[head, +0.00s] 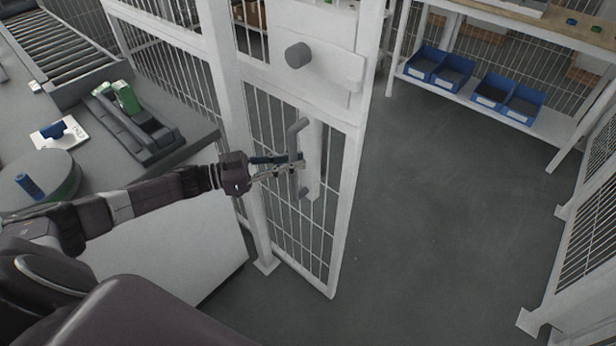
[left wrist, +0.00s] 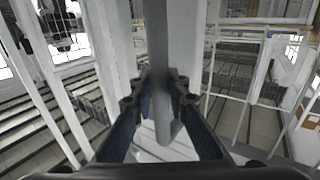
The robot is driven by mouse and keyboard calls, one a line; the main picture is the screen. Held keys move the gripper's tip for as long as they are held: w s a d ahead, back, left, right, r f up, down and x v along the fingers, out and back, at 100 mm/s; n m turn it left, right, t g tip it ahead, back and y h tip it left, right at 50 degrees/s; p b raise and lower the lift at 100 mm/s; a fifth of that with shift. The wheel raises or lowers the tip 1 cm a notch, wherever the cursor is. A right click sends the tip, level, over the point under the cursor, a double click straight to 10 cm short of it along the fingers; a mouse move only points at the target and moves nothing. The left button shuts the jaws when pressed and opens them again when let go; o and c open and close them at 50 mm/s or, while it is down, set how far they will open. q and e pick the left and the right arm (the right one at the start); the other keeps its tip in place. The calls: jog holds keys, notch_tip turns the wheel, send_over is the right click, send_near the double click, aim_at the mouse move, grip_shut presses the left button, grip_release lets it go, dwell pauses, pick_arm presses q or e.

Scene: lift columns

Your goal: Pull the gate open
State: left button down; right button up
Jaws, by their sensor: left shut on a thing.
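The gate (head: 347,215) is a white framed panel with vertical bars. It stands at an angle, with a wide gap between its right edge and the fence on the right. A grey bar handle (head: 297,135) sits on its face, below a grey round knob (head: 298,55). My left gripper (head: 296,164) is shut on the handle. In the left wrist view the grey handle (left wrist: 165,120) runs between the two dark fingers. My right gripper is in neither view.
A grey worktable (head: 190,135) with a green-and-grey fixture (head: 125,100) and a roller conveyor (head: 55,45) stands at the left. Beyond the gate, blue bins (head: 490,90) sit on a white shelf (head: 550,125). Grey floor (head: 450,220) right of the gate is clear.

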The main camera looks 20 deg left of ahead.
pick_arm(q)
jog(key=shift+w+a+f, duration=0.1)
jog(key=shift+a, duration=0.25)
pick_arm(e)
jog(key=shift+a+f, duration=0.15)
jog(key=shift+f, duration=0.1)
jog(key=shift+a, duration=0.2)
pick_arm(q)
jog(key=c, duration=1.9)
grip_release()
jog(key=v, duration=0.7)
jog(key=shift+a, duration=0.2)
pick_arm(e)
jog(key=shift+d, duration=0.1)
